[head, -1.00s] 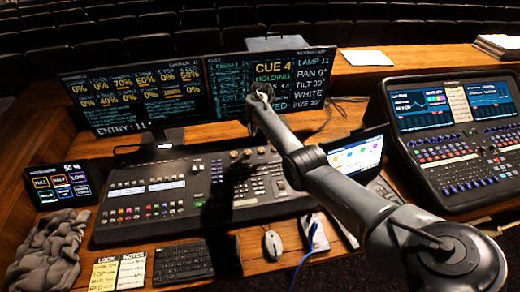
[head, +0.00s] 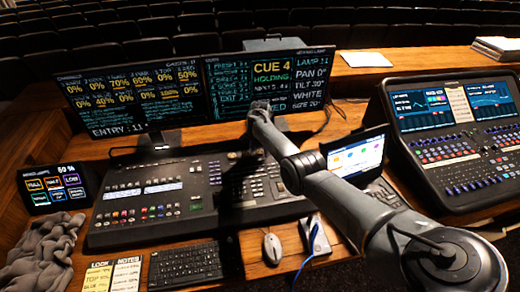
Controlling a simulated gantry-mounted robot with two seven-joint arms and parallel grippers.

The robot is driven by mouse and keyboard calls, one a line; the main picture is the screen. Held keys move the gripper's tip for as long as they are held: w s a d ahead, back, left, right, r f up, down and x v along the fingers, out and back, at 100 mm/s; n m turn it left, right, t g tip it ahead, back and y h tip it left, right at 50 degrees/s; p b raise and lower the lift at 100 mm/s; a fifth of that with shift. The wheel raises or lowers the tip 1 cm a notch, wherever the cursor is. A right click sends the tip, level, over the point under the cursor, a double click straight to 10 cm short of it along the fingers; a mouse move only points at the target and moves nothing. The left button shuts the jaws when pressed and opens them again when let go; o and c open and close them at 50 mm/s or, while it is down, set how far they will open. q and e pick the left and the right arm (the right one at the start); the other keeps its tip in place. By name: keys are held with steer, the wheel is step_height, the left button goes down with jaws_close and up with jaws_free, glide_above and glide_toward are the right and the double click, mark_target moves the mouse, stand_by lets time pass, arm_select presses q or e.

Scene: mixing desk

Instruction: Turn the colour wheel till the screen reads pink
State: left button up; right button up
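The screen is the right-hand monitor (head: 225,95). Its right column reads lamp 11, pan 0°, tilt 30°, WHITE and a size line, and a box in its middle reads CUE 4 HOLDING. My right gripper (head: 250,150) is over the upper middle of the grey lighting console (head: 120,232), pointing down. Its fingers are dark and too small to tell open from shut, and I cannot tell whether they touch a control. I cannot pick out the colour wheel for certain; small round controls lie around the gripper, partly hidden by it. My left gripper is out of view.
A small tablet (head: 358,155) stands right of the console, beside my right forearm. A second mixing desk (head: 460,165) is at the right. A keyboard (head: 185,265), a mouse (head: 272,248), note cards (head: 112,275), a grey cloth (head: 40,250) and a small touchscreen (head: 55,187) lie around the console's front and left.

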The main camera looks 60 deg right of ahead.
steer(key=c, duration=0.9)
steer(key=shift+r, duration=0.1)
steer(key=shift+n+p, duration=0.5)
steer(key=shift+n, duration=0.1)
steer(key=shift+n+p, duration=0.45)
steer(key=shift+n, duration=0.55)
steer(key=shift+n+p, duration=0.35)
steer(key=shift+n, duration=0.85)
steer(key=o, duration=1)
